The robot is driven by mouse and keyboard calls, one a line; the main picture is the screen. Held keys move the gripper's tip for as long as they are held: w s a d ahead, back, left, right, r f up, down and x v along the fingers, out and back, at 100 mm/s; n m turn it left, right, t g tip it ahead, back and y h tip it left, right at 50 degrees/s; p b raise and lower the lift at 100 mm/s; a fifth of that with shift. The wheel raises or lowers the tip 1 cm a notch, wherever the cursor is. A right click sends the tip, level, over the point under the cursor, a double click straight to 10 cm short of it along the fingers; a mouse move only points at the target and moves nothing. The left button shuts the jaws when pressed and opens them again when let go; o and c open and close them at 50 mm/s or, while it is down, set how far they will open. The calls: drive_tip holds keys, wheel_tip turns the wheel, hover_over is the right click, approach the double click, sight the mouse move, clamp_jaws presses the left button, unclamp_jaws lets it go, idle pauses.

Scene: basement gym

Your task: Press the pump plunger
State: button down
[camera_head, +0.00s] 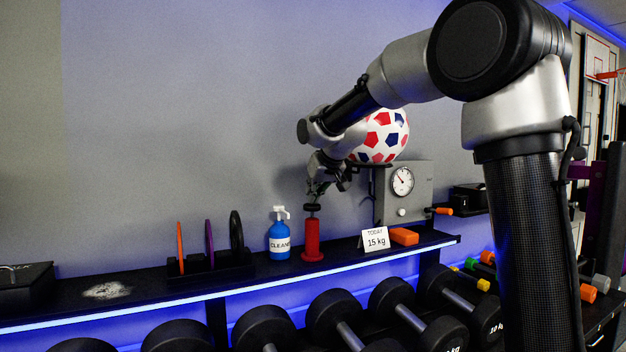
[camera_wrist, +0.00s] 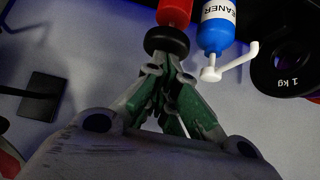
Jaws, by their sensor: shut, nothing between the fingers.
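The red pump (camera_head: 312,238) stands upright on the black shelf, with a round black plunger knob (camera_head: 312,207) on top. My gripper (camera_head: 314,196) is just above the knob, pointing down, its fingers together and empty. In the wrist view the fingertips (camera_wrist: 167,60) meet at the edge of the black knob (camera_wrist: 167,39), with the red pump body (camera_wrist: 174,12) beyond it. I cannot tell whether the fingertips touch the knob. The gap between knob and pump body is hard to make out.
A blue cleaner bottle (camera_head: 280,240) with a white spout stands close to the pump's left. Left of it is a rack of upright discs (camera_head: 208,269). To the right are a "15 kg" card (camera_head: 375,239), an orange block (camera_head: 404,236) and a grey dial box (camera_head: 420,185). Dumbbells (camera_head: 338,315) sit below.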

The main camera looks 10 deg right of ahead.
drive_tip(key=shift+f, duration=0.65)
drive_tip(key=shift+r, duration=0.45)
wheel_tip(320, 180, up, 3)
drive_tip(key=shift+r, duration=0.15)
drive_tip(key=v, duration=1)
wheel_tip(320, 180, up, 6)
idle(0.5)
